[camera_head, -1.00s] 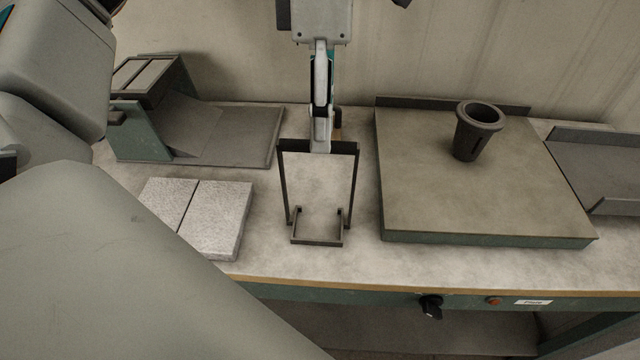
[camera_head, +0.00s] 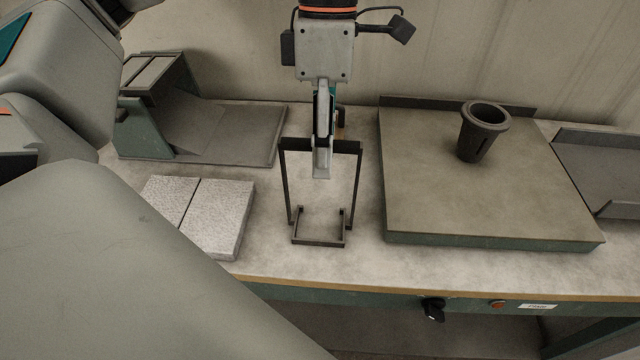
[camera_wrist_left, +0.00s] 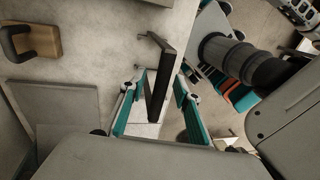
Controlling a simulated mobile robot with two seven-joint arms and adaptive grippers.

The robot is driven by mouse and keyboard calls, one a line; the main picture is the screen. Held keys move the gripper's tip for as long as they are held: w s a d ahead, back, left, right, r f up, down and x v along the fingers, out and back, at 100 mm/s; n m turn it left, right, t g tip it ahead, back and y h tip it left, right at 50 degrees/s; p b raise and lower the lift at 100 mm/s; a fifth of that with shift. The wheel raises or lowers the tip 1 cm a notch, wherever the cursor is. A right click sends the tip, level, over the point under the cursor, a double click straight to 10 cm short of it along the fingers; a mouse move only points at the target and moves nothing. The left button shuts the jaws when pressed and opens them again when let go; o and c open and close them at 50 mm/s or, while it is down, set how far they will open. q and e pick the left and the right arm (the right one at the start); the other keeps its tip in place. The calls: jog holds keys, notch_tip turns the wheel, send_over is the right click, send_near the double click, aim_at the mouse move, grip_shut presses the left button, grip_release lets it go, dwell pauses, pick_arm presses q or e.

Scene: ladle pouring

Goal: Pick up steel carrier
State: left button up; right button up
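The steel carrier (camera_head: 287,190) is a dark upright frame with a top bar, two thin legs and a square ring at its base. It stands on the worktop in the middle of the head view. My left gripper (camera_head: 322,165) comes down from above at the top bar, one finger in front of it. In the left wrist view the carrier's dark bar (camera_wrist_left: 158,85) lies between the two spread teal-and-grey fingers (camera_wrist_left: 162,82). The gripper looks open, with no clear grip on the bar. My right gripper does not show.
Two pale slabs (camera_head: 216,220) lie left of the carrier. A green-sided stand with a plate (camera_head: 240,140) is behind them. To the right, a raised platform (camera_head: 430,190) bears a dark cup (camera_head: 482,135). A tray (camera_head: 600,170) is at far right. The worktop between carrier and platform is clear.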

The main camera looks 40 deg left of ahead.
pick_arm(q)
jog(key=shift+f, duration=0.1)
grip_shut()
dwell(0.4)
jog(key=shift+r, duration=0.2)
